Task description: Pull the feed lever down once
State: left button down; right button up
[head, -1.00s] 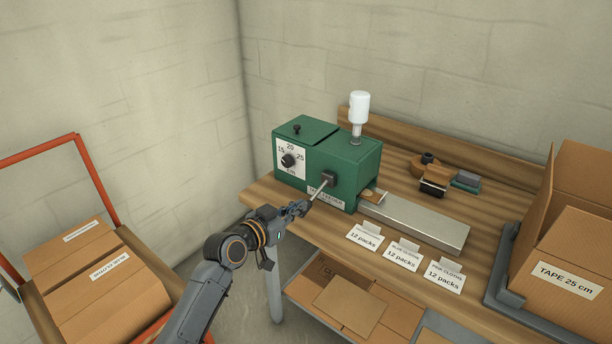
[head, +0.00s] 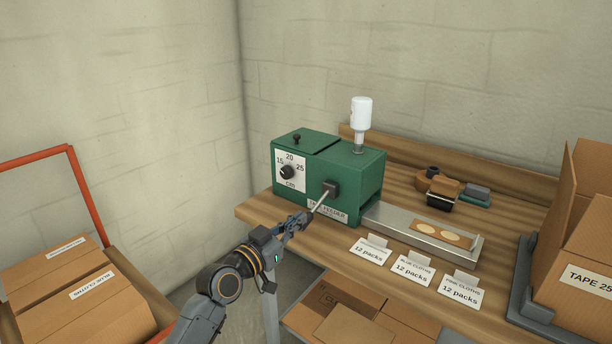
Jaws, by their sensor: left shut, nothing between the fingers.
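The green tape feeder (head: 350,169) stands on the wooden bench. Its feed lever (head: 323,200) is a thin metal rod that slants down and to the left from a black block on the front face. My left gripper (head: 303,219) is shut at the lower end of the rod, with nothing between its fingers. It is at or very near the rod's tip, and I cannot tell whether they touch. A brown strip of tape (head: 427,230) with two pale ovals lies on the metal outfeed tray (head: 392,219). My right gripper is not in view.
Three label cards, one of them here (head: 370,250), stand along the bench front. A tape dispenser (head: 441,194) sits behind the tray. An open carton (head: 580,270) stands at the right. A red-framed cart (head: 88,190) with boxes is at the left.

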pick_arm(q)
jog(key=shift+s+f, duration=0.15)
jog(key=shift+f, duration=0.45)
jog(key=v, duration=1.2)
jog(key=shift+r, duration=0.55)
